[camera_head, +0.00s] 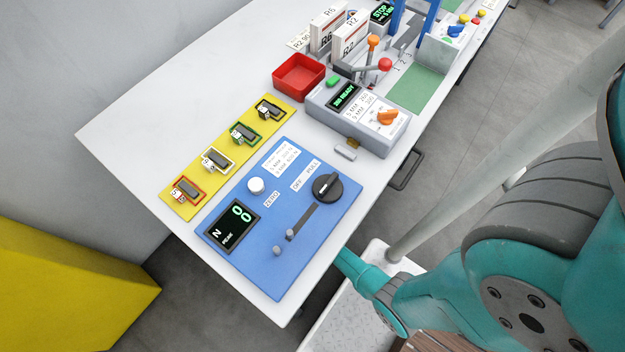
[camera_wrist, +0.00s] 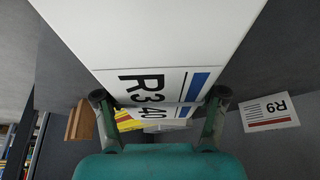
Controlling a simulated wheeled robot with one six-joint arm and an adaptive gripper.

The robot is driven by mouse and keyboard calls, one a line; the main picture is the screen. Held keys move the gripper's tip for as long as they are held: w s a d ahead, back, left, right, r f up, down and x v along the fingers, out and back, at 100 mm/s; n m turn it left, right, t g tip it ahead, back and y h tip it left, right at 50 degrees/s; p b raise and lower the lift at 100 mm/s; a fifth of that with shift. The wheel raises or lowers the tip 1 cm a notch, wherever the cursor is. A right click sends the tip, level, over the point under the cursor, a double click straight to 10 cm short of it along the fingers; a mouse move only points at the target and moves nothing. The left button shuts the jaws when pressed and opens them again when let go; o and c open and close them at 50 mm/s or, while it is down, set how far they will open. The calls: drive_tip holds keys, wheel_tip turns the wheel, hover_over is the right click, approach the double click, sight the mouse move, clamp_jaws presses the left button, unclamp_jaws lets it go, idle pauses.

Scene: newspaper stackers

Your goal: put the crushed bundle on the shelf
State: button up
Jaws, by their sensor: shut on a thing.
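My gripper (camera_wrist: 160,97) shows in the wrist view, with its two dark fingertips on either side of a large white block (camera_wrist: 150,35). The block carries a label reading "R3" with a blue stripe, and "40" shows just below it. The jaws are shut on this block. I cannot tell from its visible face whether it is crushed. In the head view my arm fills the right side and the gripper is out of sight. No shelf is clearly identifiable; colourful racked items (camera_wrist: 12,140) show at the wrist view's left edge.
A white table (camera_head: 150,110) holds a blue panel (camera_head: 225,205) with a dial and display, a yellow strip (camera_head: 178,210) with small devices, a red tray (camera_head: 300,88) and a grey console (camera_head: 385,135).

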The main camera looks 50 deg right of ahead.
drive_tip(key=shift+f, duration=1.9)
drive_tip(key=shift+w+f, duration=0.1)
drive_tip(key=o, duration=1.8)
drive_tip(key=shift+v, duration=6.15)
